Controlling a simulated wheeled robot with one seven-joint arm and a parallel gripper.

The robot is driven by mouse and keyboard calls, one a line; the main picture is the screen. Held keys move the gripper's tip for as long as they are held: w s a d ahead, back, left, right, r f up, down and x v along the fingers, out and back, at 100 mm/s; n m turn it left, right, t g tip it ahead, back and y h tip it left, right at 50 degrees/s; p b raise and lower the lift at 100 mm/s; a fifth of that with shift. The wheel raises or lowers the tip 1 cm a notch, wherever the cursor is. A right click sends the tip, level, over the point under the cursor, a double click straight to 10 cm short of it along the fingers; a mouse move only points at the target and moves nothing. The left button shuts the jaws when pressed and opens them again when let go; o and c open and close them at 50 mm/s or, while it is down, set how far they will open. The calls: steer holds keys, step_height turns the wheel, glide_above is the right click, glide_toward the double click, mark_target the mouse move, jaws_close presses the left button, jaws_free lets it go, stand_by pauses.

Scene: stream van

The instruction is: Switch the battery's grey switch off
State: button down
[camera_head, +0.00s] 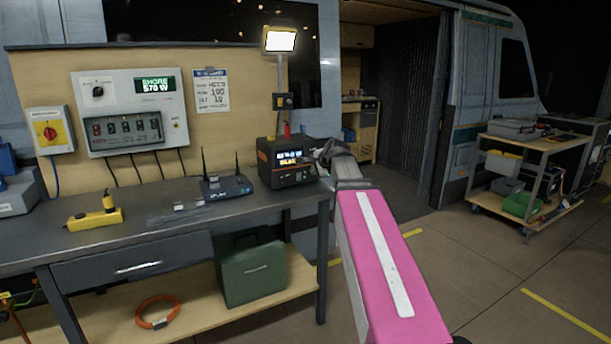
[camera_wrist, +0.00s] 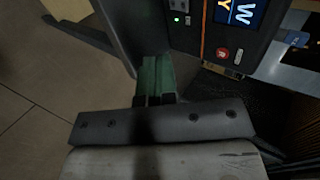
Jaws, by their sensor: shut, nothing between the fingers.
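The battery (camera_head: 287,163) is a black box with orange trim and a lit screen, standing at the right end of the bench. In the wrist view its front (camera_wrist: 215,40) is at upper right, tilted, with part of the screen, a round red button and a small green light. I cannot tell for sure which small part is the grey switch. My gripper (camera_head: 325,152) is at the battery's right side in the head view. In the wrist view my gripper (camera_wrist: 156,68) is shut and empty, its fingertips below and left of the panel's controls. Contact is not visible.
A lamp post (camera_head: 283,75) rises behind the battery. A green case (camera_head: 253,270) stands on the lower shelf. The floor right of the bench is open, with a trolley (camera_head: 530,165) beyond.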

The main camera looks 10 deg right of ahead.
mark_target(299, 175)
steer(key=x, duration=0.9)
steer(key=shift+w+f, duration=0.2)
steer(key=shift+w, duration=0.1)
steer(key=w, duration=0.1)
steer(key=w+a, duration=0.1)
steer(key=w, duration=0.1)
steer(key=shift+w+a, duration=0.25)
steer(key=shift+w, duration=0.2)
steer(key=shift+w+r, duration=0.1)
steer(key=shift+w+a+r, duration=0.1)
steer(key=shift+w, duration=0.15)
steer(key=shift+s, duration=0.1)
